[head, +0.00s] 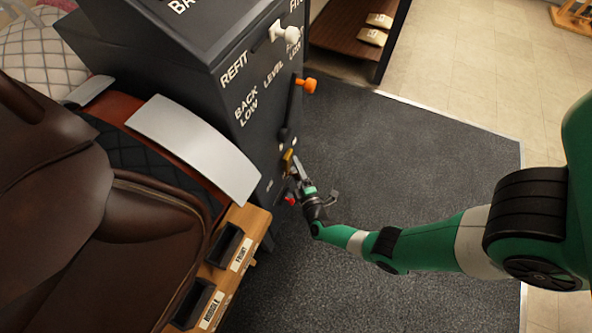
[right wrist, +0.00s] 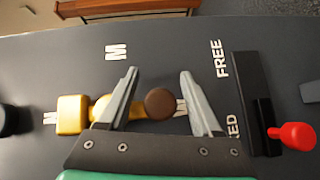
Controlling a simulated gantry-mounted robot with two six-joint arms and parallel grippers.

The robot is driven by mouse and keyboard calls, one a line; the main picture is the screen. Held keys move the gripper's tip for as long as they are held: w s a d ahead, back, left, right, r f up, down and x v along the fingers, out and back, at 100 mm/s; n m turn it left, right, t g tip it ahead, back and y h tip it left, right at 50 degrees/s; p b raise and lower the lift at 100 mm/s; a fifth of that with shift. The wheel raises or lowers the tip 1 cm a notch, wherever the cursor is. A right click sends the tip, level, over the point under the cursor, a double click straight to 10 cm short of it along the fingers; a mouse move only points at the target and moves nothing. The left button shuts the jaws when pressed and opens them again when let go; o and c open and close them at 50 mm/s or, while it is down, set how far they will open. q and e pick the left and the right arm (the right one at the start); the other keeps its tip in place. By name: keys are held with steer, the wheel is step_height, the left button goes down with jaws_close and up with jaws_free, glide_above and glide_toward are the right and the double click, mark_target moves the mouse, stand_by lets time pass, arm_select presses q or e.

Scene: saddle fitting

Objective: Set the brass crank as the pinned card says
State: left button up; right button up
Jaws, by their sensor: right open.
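The brass crank (right wrist: 72,114) lies across the dark panel in the right wrist view, its arm running right to a round brown knob (right wrist: 160,103). In the head view the crank (head: 288,156) is small, low on the side of the dark cabinet. My right gripper (right wrist: 158,72) is open; in the wrist view the knob appears between its fingers, and the left finger crosses in front of the crank's arm. I cannot tell its distance from the knob. In the head view this gripper (head: 299,174) is beside the panel. No pinned card is legible. My left gripper is not in view.
A red-knobbed lever (right wrist: 292,135) in a black slot stands right of the crank, by the word FREE (right wrist: 222,58). An orange-knobbed lever (head: 305,85) is on the cabinet (head: 190,60). A brown saddle (head: 130,190) and wooden bin rack (head: 245,222) are at left. Floor at right is clear.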

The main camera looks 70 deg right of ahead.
steer(key=shift+c, duration=0.2)
steer(key=c, duration=1)
jaws_close()
steer(key=shift+r, duration=0.15)
